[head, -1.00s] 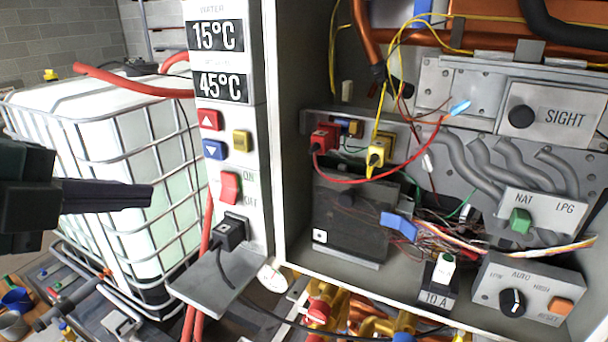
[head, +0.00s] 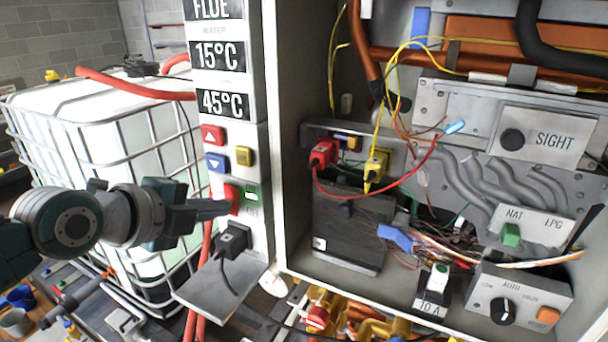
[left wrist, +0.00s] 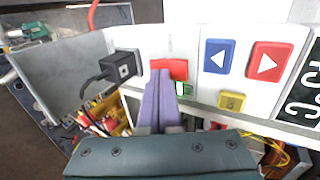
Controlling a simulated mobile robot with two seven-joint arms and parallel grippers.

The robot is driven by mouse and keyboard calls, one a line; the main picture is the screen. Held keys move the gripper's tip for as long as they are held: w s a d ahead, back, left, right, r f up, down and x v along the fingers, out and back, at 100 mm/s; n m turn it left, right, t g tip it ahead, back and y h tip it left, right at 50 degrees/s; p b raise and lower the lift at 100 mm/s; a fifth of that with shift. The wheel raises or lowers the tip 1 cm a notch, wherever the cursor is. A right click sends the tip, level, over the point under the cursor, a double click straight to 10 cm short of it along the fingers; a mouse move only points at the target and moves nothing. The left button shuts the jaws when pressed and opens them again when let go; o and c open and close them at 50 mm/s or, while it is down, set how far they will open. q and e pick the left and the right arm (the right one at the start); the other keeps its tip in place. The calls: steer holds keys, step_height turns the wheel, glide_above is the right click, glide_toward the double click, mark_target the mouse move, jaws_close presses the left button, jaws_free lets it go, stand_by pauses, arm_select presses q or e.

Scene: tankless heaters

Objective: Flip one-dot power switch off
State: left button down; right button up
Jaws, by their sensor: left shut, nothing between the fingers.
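The red power switch (head: 232,194) is a rocker on the grey control panel, below the blue and yellow buttons. A bright green patch (head: 252,193) shows beside its upper part. My left gripper (head: 224,208) is shut and empty, its tips overlapping the lower left of the switch. In the left wrist view, the shut fingers (left wrist: 160,74) point at the red switch (left wrist: 176,68) and cover part of it. I cannot tell whether they touch it. My right gripper is not in view.
A black plug with a cable (head: 233,240) sits just below the switch. Red up (head: 213,134), blue down (head: 215,162) and yellow (head: 244,155) buttons are close above. An open cabinet with wires and knobs stands right; a caged white tank (head: 80,140) stands left.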

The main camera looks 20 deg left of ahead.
arm_select(q)
steer(key=shift+w+f, duration=0.15)
steer(key=shift+w, duration=0.15)
steer(key=shift+w+f+t+b, duration=0.1)
steer(key=shift+f+t+b, duration=0.35)
steer(key=shift+b, duration=0.8)
steer(key=shift+r, duration=0.15)
steer(key=shift+r+p, duration=0.15)
steer(key=shift+p, duration=0.2)
steer(key=shift+w+r+p, duration=0.1)
steer(key=shift+r+p, duration=0.6)
steer(key=shift+r, duration=0.15)
